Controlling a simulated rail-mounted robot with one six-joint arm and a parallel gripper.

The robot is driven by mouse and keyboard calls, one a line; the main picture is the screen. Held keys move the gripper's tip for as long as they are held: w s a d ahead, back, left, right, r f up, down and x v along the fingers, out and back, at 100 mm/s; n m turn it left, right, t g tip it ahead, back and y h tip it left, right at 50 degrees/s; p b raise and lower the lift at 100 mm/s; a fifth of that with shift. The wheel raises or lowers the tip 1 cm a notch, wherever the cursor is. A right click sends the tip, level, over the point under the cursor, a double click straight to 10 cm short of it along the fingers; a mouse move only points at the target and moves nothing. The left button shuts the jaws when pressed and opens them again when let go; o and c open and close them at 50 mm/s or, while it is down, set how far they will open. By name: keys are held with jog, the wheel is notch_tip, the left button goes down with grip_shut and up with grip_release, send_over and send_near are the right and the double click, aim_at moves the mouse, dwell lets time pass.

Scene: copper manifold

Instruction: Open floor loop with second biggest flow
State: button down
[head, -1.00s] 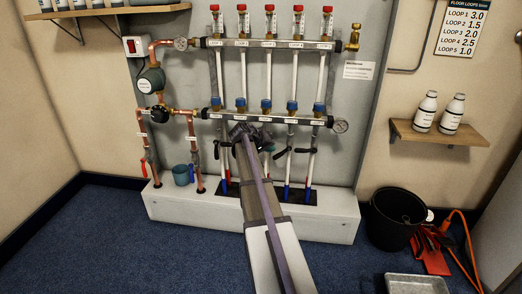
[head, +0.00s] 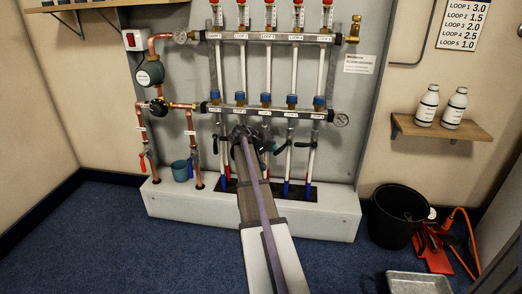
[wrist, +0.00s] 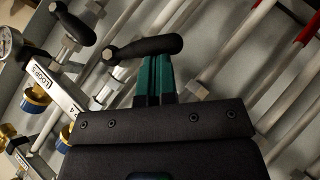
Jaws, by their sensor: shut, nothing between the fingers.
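The loop 4 valve's black lever (head: 283,148) sits on its pipe below the lower manifold bar (head: 262,111). My arm hides the levers around loops 2 and 3. The flow chart (head: 463,24) lists loop 4 at 2.5, below loop 1 at 3.0.
A pressure gauge (head: 341,120) ends the lower bar on the right. A pump (head: 150,73) and copper pipes stand at left. A shelf with bottles (head: 440,129) is at right.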

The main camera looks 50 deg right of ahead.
jog(key=shift+s+d+f+b, duration=0.15)
jog(key=shift+s+f+b, duration=0.1)
jog(key=shift+f+b, duration=0.3)
jog(key=shift+s+d+f+b, duration=0.2)
jog(key=shift+f+b, duration=0.25)
jog(key=shift+f, duration=0.2)
jog(key=shift+s+d+f+b, duration=0.4)
jog(key=shift+s+f+b, duration=0.2)
jog(key=shift+f+b, duration=0.1)
jog(key=shift+s+f, duration=0.1)
jog(key=shift+s, duration=0.05)
jog(key=p, duration=0.6)
send_near(278, 153)
jog(key=shift+s+a+f, duration=0.1)
jog(key=shift+a+f, duration=0.15)
jog(key=shift+f, duration=0.3)
